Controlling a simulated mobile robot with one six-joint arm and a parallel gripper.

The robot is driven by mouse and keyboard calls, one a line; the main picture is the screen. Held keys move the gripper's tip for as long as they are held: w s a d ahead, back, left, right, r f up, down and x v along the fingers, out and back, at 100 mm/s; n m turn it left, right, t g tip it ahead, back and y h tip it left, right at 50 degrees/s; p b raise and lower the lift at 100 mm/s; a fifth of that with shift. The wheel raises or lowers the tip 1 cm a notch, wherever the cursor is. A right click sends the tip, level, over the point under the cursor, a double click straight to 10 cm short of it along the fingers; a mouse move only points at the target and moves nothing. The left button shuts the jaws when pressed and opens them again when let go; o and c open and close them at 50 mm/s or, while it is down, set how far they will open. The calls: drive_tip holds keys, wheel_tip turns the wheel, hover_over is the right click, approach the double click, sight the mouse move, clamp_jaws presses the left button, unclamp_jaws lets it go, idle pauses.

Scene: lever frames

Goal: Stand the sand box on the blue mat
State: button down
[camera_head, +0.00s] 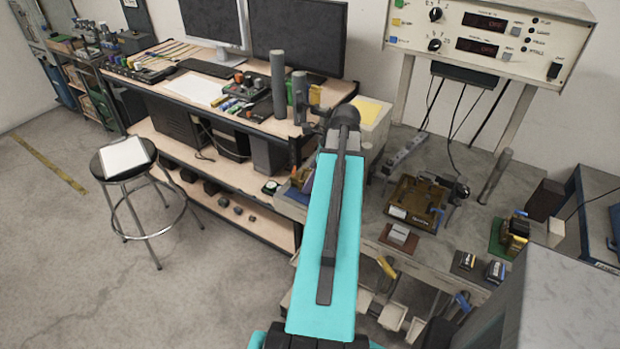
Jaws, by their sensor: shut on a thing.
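My gripper (296,166) is small and partly hidden beside my turquoise arm, over the left end of the grey bench. A small tan-brown thing, which looks like the sand box (300,177), is at its jaws, and the gripper is shut on it. A blue patch, which looks like the blue mat (308,186), shows just beside and below the box, partly covered by the arm. I cannot tell whether the box touches the mat or whether it is upright.
A brown tray-like fixture (416,203) stands on the bench to the right of the arm. A small box (398,234) lies in front of it. A green mat (497,240) with a dark and yellow item is farther right. A stool (127,170) stands on open floor at left.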

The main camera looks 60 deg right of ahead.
drive_tip(key=shift+s+a+f, duration=0.15)
drive_tip(key=shift+a+f, duration=0.05)
drive_tip(key=shift+f, duration=0.45)
drive_tip(key=c, duration=0.6)
unclamp_jaws()
drive_tip(key=shift+c, duration=0.2)
drive_tip(key=shift+r+p, duration=0.35)
drive_tip(key=shift+r, duration=0.05)
drive_tip(key=shift+p+v, duration=0.85)
drive_tip(key=shift+v, duration=0.35)
drive_tip(key=shift+d+p+v, duration=0.15)
drive_tip(key=shift+p+v, duration=0.85)
drive_tip(key=shift+v, duration=0.4)
drive_tip(key=shift+d+p+v, duration=0.15)
drive_tip(key=shift+p+v, duration=0.85)
drive_tip(key=shift+v, duration=0.45)
